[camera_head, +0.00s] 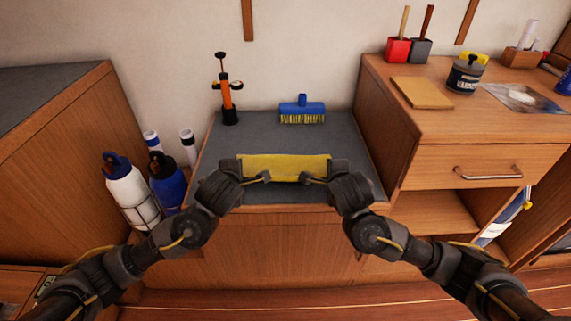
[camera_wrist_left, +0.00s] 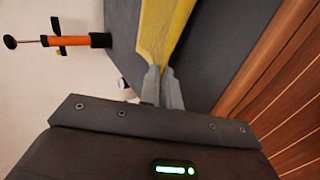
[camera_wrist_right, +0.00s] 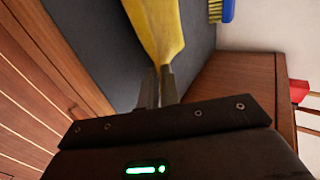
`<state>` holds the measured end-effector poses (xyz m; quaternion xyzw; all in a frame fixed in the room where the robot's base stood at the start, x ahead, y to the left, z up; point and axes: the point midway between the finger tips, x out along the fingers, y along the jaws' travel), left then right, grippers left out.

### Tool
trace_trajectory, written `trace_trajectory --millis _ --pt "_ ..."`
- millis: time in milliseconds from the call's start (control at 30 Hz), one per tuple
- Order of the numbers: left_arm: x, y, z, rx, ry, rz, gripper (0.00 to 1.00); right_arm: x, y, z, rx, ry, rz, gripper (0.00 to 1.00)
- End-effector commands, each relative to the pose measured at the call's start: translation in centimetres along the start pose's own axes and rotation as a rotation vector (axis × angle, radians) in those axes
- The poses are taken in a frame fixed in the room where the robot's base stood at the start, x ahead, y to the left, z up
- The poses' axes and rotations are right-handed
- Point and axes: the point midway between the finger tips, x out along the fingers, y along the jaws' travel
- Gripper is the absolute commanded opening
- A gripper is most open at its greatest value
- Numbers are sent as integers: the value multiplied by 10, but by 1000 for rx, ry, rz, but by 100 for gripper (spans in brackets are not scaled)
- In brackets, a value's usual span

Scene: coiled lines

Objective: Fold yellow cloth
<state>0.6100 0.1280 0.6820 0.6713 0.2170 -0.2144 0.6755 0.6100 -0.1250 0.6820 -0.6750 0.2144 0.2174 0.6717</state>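The yellow cloth (camera_head: 284,166) is stretched as a wide flat strip between my two grippers, over the grey counter top. My left gripper (camera_head: 266,178) is at its left end; in the left wrist view its fingers (camera_wrist_left: 160,82) are closed on a gathered end of the cloth (camera_wrist_left: 163,28). My right gripper (camera_head: 306,179) is at its right end; in the right wrist view its fingers (camera_wrist_right: 160,82) are closed on the cloth (camera_wrist_right: 156,25). I cannot tell whether the cloth's lower part touches the counter.
The grey counter (camera_head: 255,135) has free room around the cloth. A blue brush (camera_head: 302,107) lies behind it, and an orange hand pump (camera_head: 227,100) stands at the back left. A taller wooden cabinet (camera_head: 470,122) rises on the right. Bottles (camera_head: 128,190) stand to the left.

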Motion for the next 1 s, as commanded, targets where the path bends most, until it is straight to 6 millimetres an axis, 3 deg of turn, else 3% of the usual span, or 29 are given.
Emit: trace_trajectory --millis 33,100,333,667,1000 --pt "0 0 0 0 0 0 0 0 0 0 0 0 0 0" --pt "0 0 0 0 0 0 12 0 0 0 0 1 0 12" --pt "0 0 2 2 -2 -1 40 0 0 -2 2 3 0 40" --pt "-7 6 2 3 -3 2 40 -8 -7 -2 0 2 -4 40" --pt "-60 28 3 2 -5 3 40 -61 -28 -2 0 0 -3 40"
